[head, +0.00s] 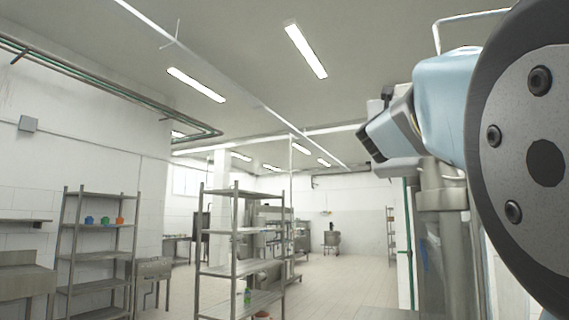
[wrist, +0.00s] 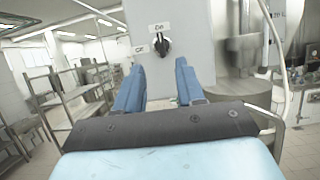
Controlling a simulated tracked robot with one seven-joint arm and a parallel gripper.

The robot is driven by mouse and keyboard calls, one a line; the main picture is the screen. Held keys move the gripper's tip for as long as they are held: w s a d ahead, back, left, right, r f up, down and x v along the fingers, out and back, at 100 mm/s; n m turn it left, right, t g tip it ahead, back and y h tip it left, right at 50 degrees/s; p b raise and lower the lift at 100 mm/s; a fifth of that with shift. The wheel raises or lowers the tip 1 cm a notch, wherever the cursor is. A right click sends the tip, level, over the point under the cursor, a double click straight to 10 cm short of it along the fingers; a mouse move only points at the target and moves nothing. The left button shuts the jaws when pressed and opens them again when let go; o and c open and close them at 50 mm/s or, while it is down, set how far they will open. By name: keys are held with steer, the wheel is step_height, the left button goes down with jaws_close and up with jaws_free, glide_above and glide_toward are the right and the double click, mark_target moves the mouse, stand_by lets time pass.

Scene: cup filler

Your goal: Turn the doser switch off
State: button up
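The doser switch (wrist: 162,46) is a small black rotary knob on a pale grey panel (wrist: 201,35) in the wrist view. An "On" label (wrist: 159,27) sits above it and an "Off" label (wrist: 141,50) to its left. The knob seems to point up toward "On", but it is small. My gripper (wrist: 159,66) is open, with its two blue fingers apart and nothing between them. The knob shows beyond the fingertips, between them and slightly above; I see no contact. In the head view the switch is not visible, and my arm fills the right side.
A metal cylindrical machine (wrist: 248,60) stands right of the panel, with a thin bent pipe (wrist: 285,60) beside it. Metal shelves (wrist: 75,95) stand to the left. In the head view, a shelf rack (head: 240,250) stands mid-room with open tiled floor (head: 345,280) to its right.

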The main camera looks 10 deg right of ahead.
steer(key=x, duration=1.3)
steer(key=shift+w+d, duration=0.15)
steer(key=shift+w, duration=0.1)
jaws_close()
